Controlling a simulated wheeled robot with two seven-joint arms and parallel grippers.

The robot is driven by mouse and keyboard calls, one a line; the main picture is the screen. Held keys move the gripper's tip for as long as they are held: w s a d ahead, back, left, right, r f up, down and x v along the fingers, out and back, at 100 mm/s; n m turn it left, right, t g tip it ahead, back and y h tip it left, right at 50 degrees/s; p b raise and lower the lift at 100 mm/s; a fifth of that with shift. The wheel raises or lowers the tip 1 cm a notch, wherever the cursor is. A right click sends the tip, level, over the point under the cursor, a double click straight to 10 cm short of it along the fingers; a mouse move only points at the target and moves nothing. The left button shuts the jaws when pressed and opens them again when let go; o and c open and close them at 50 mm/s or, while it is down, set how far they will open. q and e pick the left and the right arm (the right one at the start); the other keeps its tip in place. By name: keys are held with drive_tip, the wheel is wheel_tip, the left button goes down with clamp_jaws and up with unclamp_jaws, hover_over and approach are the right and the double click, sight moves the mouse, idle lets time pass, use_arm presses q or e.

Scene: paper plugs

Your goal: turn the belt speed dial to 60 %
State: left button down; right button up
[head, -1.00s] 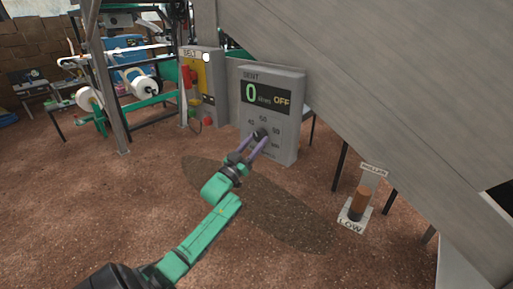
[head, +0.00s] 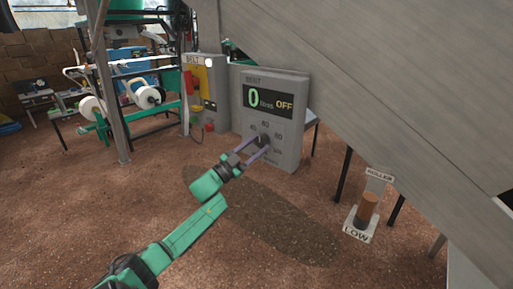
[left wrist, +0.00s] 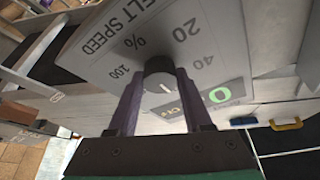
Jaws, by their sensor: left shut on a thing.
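The belt speed dial (head: 264,139) is a dark round knob on the front of a grey control box (head: 292,147). Printed numbers surround it; 60 appears to be above it in the head view. My left gripper (head: 259,145) is shut on the knob, one purple finger on each side. In the left wrist view the knob (left wrist: 158,68) sits between the fingertips, on a plate marked BELT SPEED, with 20, 40 and 100 % readable. The display (head: 268,101) above reads 0 and OFF. My right gripper is not in view.
A grey box marked BELT (head: 205,92) with a yellow panel and a red button stands behind, to the left. A large grey sloping chute (head: 400,90) hangs over the right. A LOW gauge (head: 362,217) stands below it.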

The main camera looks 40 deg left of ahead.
use_arm(q)
drive_tip(key=shift+c, duration=1.6)
unclamp_jaws()
drive_tip(key=shift+s+f, duration=0.1)
drive_tip(key=v, duration=1.4)
drive_tip(key=shift+s, duration=0.15)
drive_tip(key=shift+a+f, duration=0.1)
